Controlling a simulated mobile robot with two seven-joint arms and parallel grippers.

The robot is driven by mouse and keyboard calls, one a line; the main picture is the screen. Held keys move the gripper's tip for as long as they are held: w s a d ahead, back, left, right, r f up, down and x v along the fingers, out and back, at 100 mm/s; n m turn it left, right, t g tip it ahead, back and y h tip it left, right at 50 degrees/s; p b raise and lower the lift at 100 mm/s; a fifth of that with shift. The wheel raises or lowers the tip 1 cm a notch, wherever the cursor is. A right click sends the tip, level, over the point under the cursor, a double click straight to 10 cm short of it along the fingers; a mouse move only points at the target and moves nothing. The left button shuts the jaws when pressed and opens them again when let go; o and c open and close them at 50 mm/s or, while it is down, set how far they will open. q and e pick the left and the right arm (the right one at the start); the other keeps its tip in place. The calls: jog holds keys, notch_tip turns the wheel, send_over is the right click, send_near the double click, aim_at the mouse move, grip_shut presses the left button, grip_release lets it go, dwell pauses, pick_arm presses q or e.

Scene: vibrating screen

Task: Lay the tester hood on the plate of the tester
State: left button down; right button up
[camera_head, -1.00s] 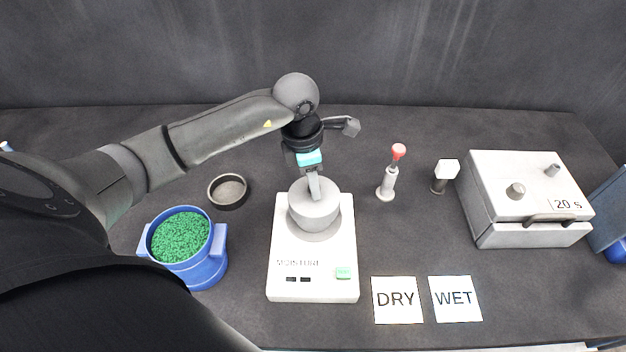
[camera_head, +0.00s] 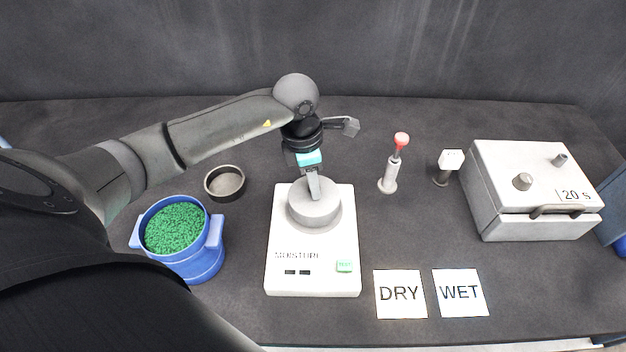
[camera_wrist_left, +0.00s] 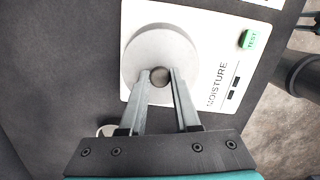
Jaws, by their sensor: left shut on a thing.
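The tester hood (camera_head: 315,207) is a round grey cap over the plate area of the white moisture tester (camera_head: 310,258). My left gripper (camera_head: 313,190) comes down on it from above and is shut on its knob. In the left wrist view the fingers (camera_wrist_left: 160,76) close around the small dark knob in the middle of the hood (camera_wrist_left: 148,45). The hood looks level and appears to sit on or very close to the tester. The plate is hidden under the hood, so contact cannot be made out. My right gripper is not in view.
A blue pot (camera_head: 205,262) of green granules and a dark shallow dish (camera_head: 225,183) stand left of the tester. A red-topped plunger (camera_head: 390,178), a small white-topped post (camera_head: 449,165), a grey box (camera_head: 530,220) and DRY (camera_head: 400,305) and WET (camera_head: 460,304) cards lie right.

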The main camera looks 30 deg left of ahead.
pick_arm(q)
jog(key=shift+f+b, duration=0.35)
jog(key=shift+f, duration=0.1)
jog(key=c, duration=0.5)
grip_release()
jog(key=shift+c, duration=0.2)
notch_tip(320, 180, up, 15)
jog(key=s+a, duration=0.1)
jog(key=shift+s+a, duration=0.15)
jog(key=shift+a, duration=0.05)
